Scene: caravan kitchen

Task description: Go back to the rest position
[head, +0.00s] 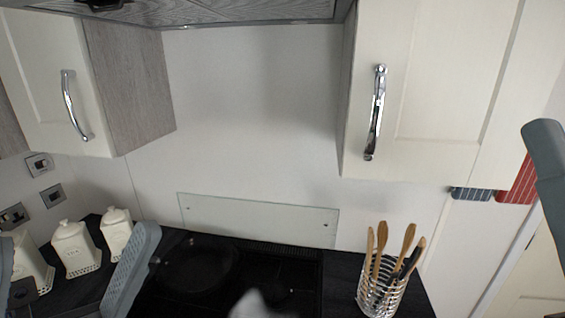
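My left gripper (76,236) is at the lower left of the head view. Its two grey fingers stand wide apart, one at the left edge and one in front of the dark worktop, with nothing seen held between them. Part of my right gripper (546,165) shows at the right edge, in front of the wall and door area. Only one grey-blue piece of it is in view, so its opening is hidden. No object is seen in it.
Cream canisters (76,249) stand behind the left gripper. A black hob (300,280) carries a dark pan (196,266). A wire utensil holder (380,296) stands right. Wall cupboards (430,75) hang on both sides. A blurred pale shape (257,304) is at the bottom.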

